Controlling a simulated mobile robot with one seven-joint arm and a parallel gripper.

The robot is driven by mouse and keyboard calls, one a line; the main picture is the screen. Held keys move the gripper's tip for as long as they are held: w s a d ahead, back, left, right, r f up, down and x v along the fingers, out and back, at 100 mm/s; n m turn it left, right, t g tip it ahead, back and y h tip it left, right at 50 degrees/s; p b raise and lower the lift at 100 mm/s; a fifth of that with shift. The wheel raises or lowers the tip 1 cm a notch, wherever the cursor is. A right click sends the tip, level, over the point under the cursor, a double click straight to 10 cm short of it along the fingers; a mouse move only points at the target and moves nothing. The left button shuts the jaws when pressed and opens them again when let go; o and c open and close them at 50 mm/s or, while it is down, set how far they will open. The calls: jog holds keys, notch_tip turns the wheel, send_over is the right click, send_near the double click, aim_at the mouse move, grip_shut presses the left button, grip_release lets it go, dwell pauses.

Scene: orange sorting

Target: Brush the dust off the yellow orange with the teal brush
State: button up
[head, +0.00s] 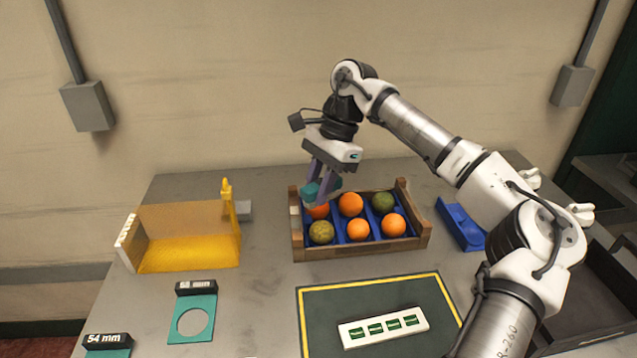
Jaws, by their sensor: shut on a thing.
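My gripper (323,177) is shut on the teal brush (313,193), pointing down above the back left of the wooden crate (362,252). The brush is at or just above an orange fruit (318,211) in the back left compartment and partly covers it; I cannot tell whether they touch. A dull, mottled yellowish fruit (321,232), the nearest in look to the yellow orange, sits in the front left compartment, just in front of the brush.
The crate also holds several orange fruits and a dark green one (383,201). A yellow bin (190,252) stands left, teal ring gauges (192,320) front left. A green mat (330,310) with a white label strip (383,328) lies in front; a blue holder (460,225) lies right.

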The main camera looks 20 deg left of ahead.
aim_at(319, 226)
jog(key=shift+f+b, duration=1.75)
jog(key=shift+f, duration=1.15)
jog(key=shift+f+b, duration=0.4)
jog(key=shift+f, duration=0.15)
jog(key=shift+w+d, duration=0.1)
jog(key=shift+w+d, duration=0.35)
jog(key=shift+w, duration=0.1)
jog(key=shift+s+a+r, duration=0.1)
jog(key=shift+s+a, duration=0.75)
jog(key=shift+s, duration=0.25)
jog(key=shift+w, duration=0.15)
